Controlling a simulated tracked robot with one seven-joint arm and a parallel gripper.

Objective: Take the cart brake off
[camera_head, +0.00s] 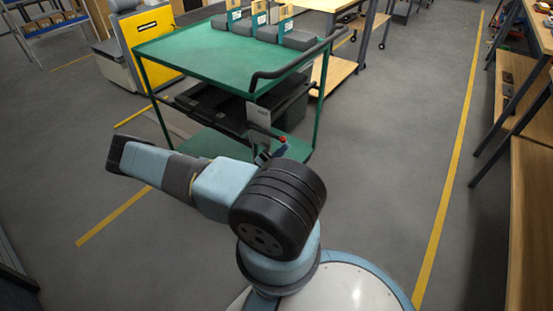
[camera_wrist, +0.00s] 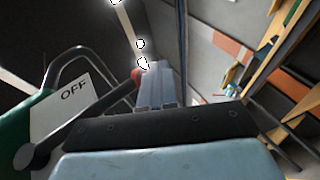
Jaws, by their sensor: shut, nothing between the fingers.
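The green cart (camera_head: 215,58) stands ahead of me with a dark push handle on its right side. A white plate (camera_head: 258,113) hangs at its near end; in the wrist view this plate (camera_wrist: 72,101) reads "OFF". A dark brake lever (camera_wrist: 85,115) runs from a round pivot at lower left up to a red knob (camera_wrist: 137,74). The knob also shows in the head view (camera_head: 283,139). My gripper (camera_wrist: 155,70) is shut and empty, its fingertips right beside the knob and partly covering it. I cannot tell if they touch.
The cart carries several upright holders (camera_head: 258,18) on top and a dark bin (camera_head: 285,100) below. A yellow-panelled machine (camera_head: 155,40) stands behind left. Wooden shelving (camera_head: 530,190) lines the right. Grey floor is free between cart and shelving.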

